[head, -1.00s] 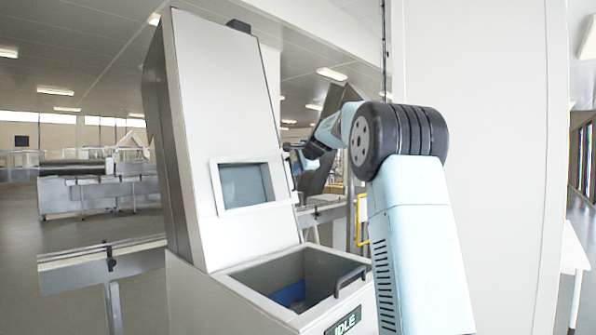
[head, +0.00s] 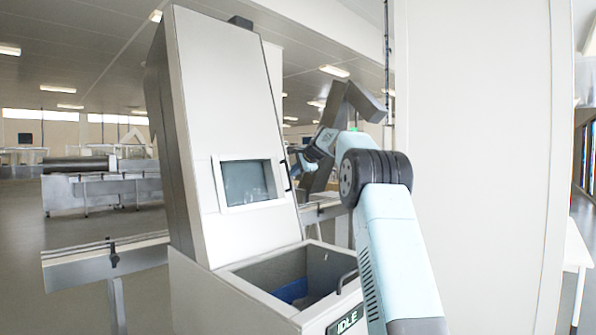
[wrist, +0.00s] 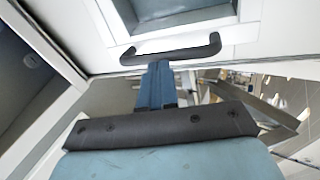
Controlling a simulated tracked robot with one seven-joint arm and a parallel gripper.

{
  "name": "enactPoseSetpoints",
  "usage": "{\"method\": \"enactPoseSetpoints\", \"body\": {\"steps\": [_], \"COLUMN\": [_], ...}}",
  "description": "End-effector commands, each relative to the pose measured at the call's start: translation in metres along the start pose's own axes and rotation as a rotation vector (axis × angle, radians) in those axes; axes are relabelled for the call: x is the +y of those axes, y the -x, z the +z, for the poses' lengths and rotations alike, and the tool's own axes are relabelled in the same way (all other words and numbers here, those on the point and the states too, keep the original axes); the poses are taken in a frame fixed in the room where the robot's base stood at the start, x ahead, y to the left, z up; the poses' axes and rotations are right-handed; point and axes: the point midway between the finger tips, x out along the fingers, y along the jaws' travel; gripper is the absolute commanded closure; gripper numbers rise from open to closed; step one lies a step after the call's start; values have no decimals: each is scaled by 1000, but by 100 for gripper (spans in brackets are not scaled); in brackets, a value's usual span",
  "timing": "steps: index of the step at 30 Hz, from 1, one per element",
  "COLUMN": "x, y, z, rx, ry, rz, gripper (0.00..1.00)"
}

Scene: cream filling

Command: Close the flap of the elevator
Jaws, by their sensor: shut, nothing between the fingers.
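The elevator (head: 235,95) is a tall light-grey cabinet with dark sides, left of centre in the head view. A framed window panel (head: 218,188) is on its front; I cannot tell surely whether this is the flap. A black bar handle (wrist: 165,52) lies along a white edge below a framed window (wrist: 165,8) in the wrist view. My gripper (wrist: 160,68) is shut and empty, its blue fingers ending just under the middle of that handle. Contact is unclear. In the head view, my gripper (head: 298,166) is small beside the elevator's right edge, partly hidden.
Below the panel is an open-topped bin (head: 228,272) with something blue inside, a handle (head: 345,281) at its right rim and an IDLE display (head: 346,322). A metal conveyor (head: 105,262) stands left. A white wall (head: 480,150) rises close on the right.

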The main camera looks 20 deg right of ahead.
Motion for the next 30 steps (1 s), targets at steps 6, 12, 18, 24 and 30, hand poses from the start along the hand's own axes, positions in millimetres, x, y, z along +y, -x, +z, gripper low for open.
{"method": "enactPoseSetpoints", "body": {"steps": [6, 12, 18, 24, 30], "x": [-8, -13, -16, -17, -17], "y": [-27, -44, -54, -59, -61], "z": [-6, -9, -10, -9, -7], "rx": [0, -1, -1, -2, -6], "ry": [0, 0, 1, 0, -1], "rz": [0, 0, 0, 0, 3], "gripper": [100, 100, 100, 100, 100]}}
